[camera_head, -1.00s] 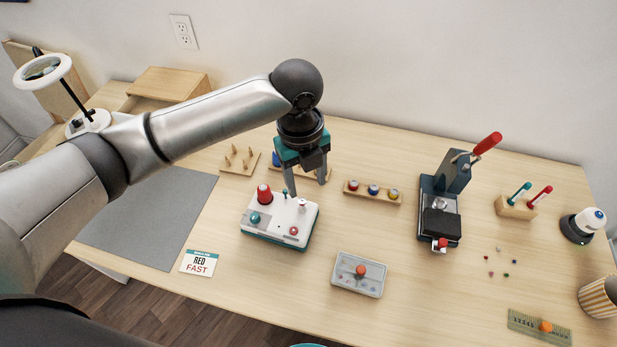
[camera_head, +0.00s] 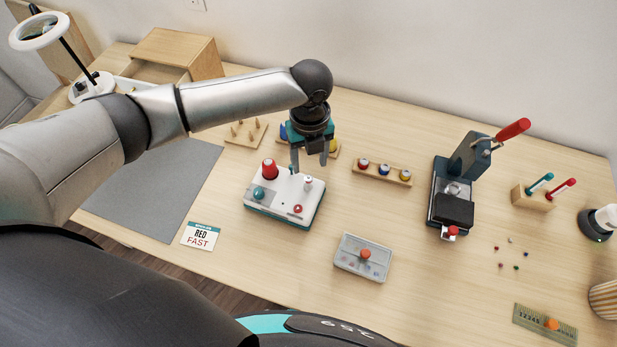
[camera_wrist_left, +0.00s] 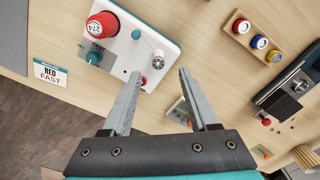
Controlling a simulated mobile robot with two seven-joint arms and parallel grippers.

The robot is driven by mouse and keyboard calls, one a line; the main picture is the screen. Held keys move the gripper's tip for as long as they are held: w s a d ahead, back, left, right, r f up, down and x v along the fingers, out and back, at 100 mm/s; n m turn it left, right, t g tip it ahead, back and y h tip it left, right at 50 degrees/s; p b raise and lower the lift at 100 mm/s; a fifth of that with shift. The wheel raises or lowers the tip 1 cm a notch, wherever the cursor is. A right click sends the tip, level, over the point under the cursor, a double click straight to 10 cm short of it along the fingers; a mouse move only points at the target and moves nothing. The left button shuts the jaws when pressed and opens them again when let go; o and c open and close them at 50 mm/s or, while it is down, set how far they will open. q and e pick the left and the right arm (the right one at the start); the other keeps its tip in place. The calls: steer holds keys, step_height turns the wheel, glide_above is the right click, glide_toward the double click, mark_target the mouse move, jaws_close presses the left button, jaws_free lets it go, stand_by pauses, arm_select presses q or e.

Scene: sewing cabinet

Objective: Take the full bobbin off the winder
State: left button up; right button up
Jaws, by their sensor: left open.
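The winder (camera_head: 285,197) is a white box on a teal base, with a red thread spool (camera_head: 269,170), a teal knob and a red button on top. A small pale bobbin (camera_head: 308,184) stands upright on its right side; it also shows in the left wrist view (camera_wrist_left: 158,56). I cannot tell how much thread is on it. My left gripper (camera_head: 309,165) is open and empty, just behind and above the bobbin in the head view. In the left wrist view the bobbin shows between and beyond the fingertips (camera_wrist_left: 159,76). My right gripper is not in view.
A RED FAST card (camera_head: 202,236) lies left of the winder. A rack of coloured spools (camera_head: 381,173) stands to its right, a clear box (camera_head: 362,258) in front and a press with a red lever (camera_head: 455,190) further right. Pegs and more spools sit behind.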

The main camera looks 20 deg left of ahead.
mark_target(308, 177)
arm_select(q)
step_height(308, 177, down, 5)
steer(key=shift+s+r+b, duration=0.1)
steer(key=shift+s+b, duration=0.05)
steer(key=shift+b, duration=0.2)
steer(key=shift+a, duration=0.1)
jaws_close()
stand_by(0.3)
